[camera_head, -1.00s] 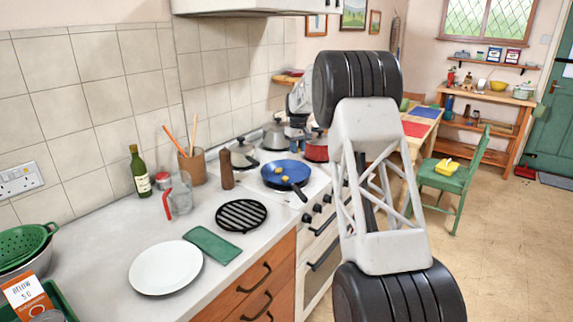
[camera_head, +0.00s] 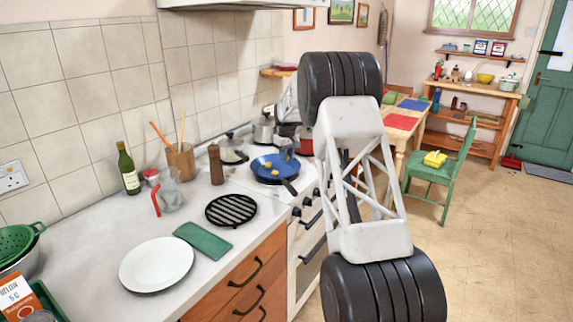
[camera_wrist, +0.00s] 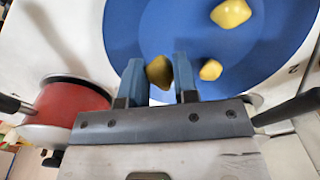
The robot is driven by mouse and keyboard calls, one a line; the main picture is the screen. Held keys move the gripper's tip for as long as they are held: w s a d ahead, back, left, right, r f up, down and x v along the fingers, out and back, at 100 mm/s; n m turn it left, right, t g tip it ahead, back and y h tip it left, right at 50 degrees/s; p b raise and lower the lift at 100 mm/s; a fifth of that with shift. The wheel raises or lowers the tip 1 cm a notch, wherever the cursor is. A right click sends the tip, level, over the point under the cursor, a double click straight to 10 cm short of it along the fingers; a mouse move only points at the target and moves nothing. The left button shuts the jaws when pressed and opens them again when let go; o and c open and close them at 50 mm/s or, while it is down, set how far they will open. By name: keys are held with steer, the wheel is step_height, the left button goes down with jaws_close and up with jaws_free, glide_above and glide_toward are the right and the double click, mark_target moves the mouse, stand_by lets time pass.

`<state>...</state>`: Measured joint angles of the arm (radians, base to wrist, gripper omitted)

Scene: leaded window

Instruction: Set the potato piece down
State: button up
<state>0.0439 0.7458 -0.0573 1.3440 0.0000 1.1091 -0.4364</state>
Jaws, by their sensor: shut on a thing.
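My gripper (camera_wrist: 159,78) is shut on a yellow potato piece (camera_wrist: 159,72), which sits between the two blue fingers in the wrist view. The gripper is over the near rim area of the blue frying pan (camera_wrist: 160,25). I cannot tell whether the held piece touches the pan. Two other potato pieces, one (camera_wrist: 231,13) and another (camera_wrist: 210,70), lie in the pan. In the head view the blue pan (camera_head: 262,162) is on the stove with pieces in it, and my gripper (camera_head: 287,152) is at its right side; the held piece is not distinguishable there.
A red pot (camera_wrist: 65,112) stands beside the pan. A wooden pepper mill (camera_head: 215,165), a black round trivet (camera_head: 231,210), a green cloth (camera_head: 202,241) and a white plate (camera_head: 156,264) are on the counter.

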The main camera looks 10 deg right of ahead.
mark_target(287, 169)
steer(key=shift+f, duration=1.9)
steer(key=shift+f, duration=0.15)
steer(key=o, duration=0.6)
step_height(287, 169, up, 12)
steer(key=shift+r, duration=0.2)
